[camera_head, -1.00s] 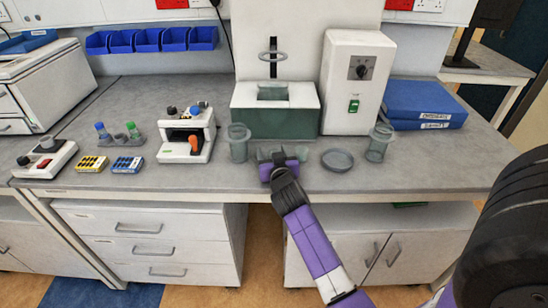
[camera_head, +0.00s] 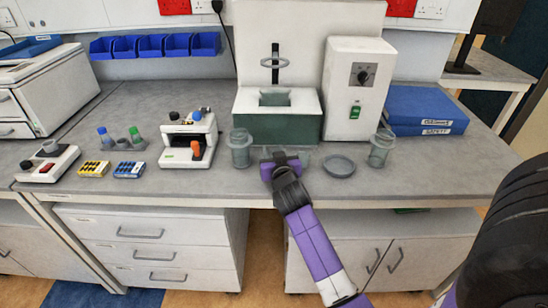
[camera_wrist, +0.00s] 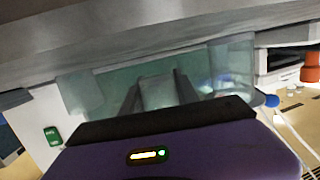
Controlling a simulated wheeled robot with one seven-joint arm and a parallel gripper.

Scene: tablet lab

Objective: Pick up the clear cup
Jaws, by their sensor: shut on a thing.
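My gripper (camera_head: 280,158) is at the counter's front part, between two clear ribbed-rim vessels. In the wrist view my gripper's dark fingers (camera_wrist: 157,84) are closed on a clear cup (camera_wrist: 158,95), which shows between them. In the head view this cup is mostly hidden by my gripper, and I cannot tell whether it touches the counter. A clear vessel (camera_head: 239,149) stands upright left of my gripper, and another (camera_head: 381,148) stands upright to the right. The wrist view is turned over, so the left vessel shows at its right side (camera_wrist: 232,65).
A grey round dish (camera_head: 339,166) lies right of my gripper. A white and green apparatus (camera_head: 278,122) with a ring stand is behind it, beside a white box (camera_head: 357,90) with a dial. A small white instrument (camera_head: 188,140) is to the left. The counter's front strip (camera_head: 200,180) is clear.

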